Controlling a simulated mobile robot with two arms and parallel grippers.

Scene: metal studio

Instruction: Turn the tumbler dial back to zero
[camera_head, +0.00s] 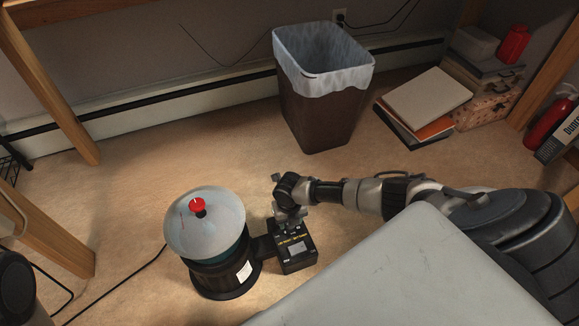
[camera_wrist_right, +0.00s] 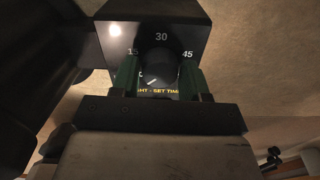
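The tumbler (camera_head: 225,275) stands on the floor, a dark base with a pale round drum and red knob on top. Its black control box (camera_head: 298,262) is attached at the right. My right gripper (camera_head: 287,222) is at the back of this box. In the right wrist view the box face (camera_wrist_right: 118,30) shows 15, 30, 45 and "SET TIME" lettering. The black dial (camera_wrist_right: 158,62) has a white mark at its lower left, pointing toward the lettering. My right gripper's green fingers (camera_wrist_right: 159,80) stand on both sides of the dial; whether they grip it is unclear. My left gripper is not in view.
A lined waste bin (camera_head: 318,115) stands by the back wall. Books (camera_head: 425,105) and stacked boxes (camera_head: 485,85) lie at the back right. A cord (camera_head: 125,280) runs left from the tumbler. Wooden legs (camera_head: 50,90) stand at the left. The floor between is clear.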

